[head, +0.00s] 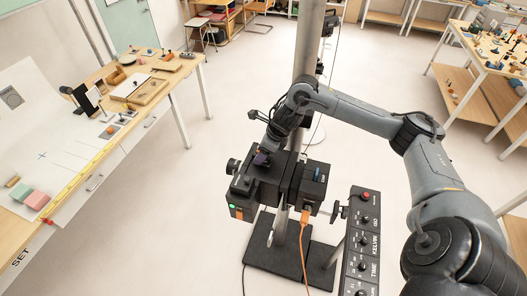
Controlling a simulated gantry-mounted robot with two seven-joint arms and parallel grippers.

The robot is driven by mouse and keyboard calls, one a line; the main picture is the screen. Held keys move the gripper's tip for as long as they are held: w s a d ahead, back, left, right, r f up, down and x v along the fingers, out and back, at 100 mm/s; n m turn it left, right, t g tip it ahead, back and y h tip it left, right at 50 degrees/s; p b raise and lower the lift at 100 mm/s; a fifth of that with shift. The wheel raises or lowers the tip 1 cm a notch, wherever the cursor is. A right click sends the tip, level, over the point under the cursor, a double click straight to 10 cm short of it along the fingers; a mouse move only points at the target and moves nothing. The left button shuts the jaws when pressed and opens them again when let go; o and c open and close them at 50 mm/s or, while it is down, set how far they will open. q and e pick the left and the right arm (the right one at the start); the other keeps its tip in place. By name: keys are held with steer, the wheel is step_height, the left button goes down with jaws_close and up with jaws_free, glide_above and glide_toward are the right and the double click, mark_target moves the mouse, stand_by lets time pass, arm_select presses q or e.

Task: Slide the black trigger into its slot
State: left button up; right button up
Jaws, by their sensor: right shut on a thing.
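A black camera-like device (262,190) is mounted on a stand in the middle of the head view. My right gripper (266,148) points down at its top from behind. It is shut on a small dark thing, which I take to be the black trigger (261,158). The trigger is at or just above the top of the device; I cannot tell whether it is seated. The slot itself is hidden by the gripper and trigger. My left gripper is not in view.
A grey post (309,45) rises just behind the device. An orange cable (304,235) hangs from it. A black control panel (361,245) with knobs stands to the right. A table (70,215) with blocks is at left, another with small objects at far right.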

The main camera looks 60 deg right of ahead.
steer(key=o, duration=1.2)
steer(key=shift+c, duration=0.2)
steer(key=shift+s+r, duration=0.1)
steer(key=shift+s+r, duration=0.1)
steer(key=shift+r, duration=0.2)
steer(key=b+v, duration=0.2)
steer(key=v, duration=0.8)
steer(key=shift+s, duration=0.1)
